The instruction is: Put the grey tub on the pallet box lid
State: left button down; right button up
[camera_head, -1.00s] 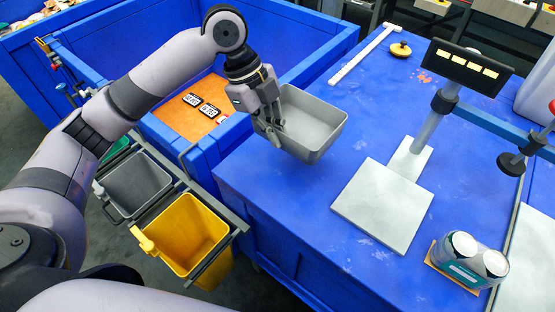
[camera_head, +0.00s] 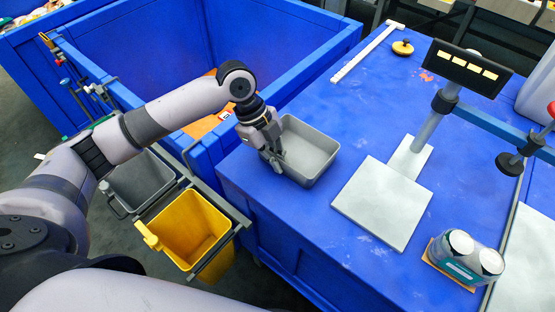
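The grey tub (camera_head: 312,152) is an open, empty, rectangular container at the left edge of the blue pallet box lid (camera_head: 300,218). It looks level and sits on the lid or very close above it; I cannot tell if it touches. My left gripper (camera_head: 276,163) is at the tub's left wall, shut on the rim, with a finger inside the tub. My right gripper is not in view.
A scale with a pale plate (camera_head: 384,204) and a display (camera_head: 466,66) stands right of the tub. Packed cans (camera_head: 462,256) lie front right. An open blue box (camera_head: 140,58) is at left, with grey (camera_head: 140,182) and yellow (camera_head: 190,232) bins in front.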

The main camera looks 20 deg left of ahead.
pick_arm(q)
jog(key=c, duration=2.3)
grip_release()
jog(key=o, duration=0.5)
jog(key=b+v, duration=0.2)
jog(key=v, duration=1)
